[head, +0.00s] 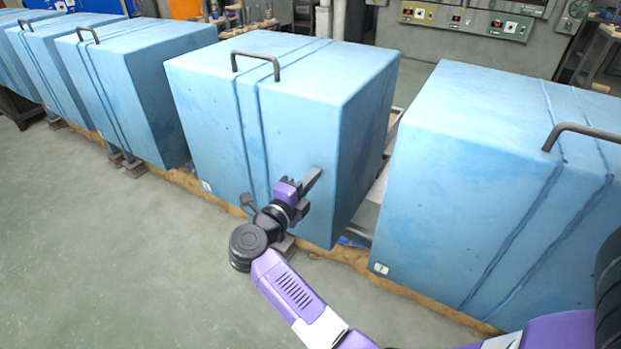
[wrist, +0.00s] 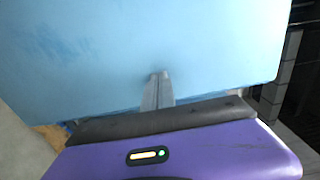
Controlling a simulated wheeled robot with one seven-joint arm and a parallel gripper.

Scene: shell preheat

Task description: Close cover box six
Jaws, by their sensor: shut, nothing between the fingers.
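Large light-blue cover boxes stand in a row in the head view. My gripper (head: 314,176) is at the front face of the middle cover box (head: 310,100), on the right part of that face. Its fingers are shut with nothing between them. In the wrist view the fingertips (wrist: 161,76) point at the blue face (wrist: 200,45) and look touching or very close. The middle box has a dark bar handle on top and a small white tag low on its front; the number is too small to read, so I cannot tell which box is six.
Another blue box (head: 490,190) with a handle and white tag stands to the right, across a narrow gap. More blue boxes (head: 140,90) run to the left. A brown ledge runs under them. Open grey floor (head: 100,250) lies in front. Control panels (head: 468,18) stand behind.

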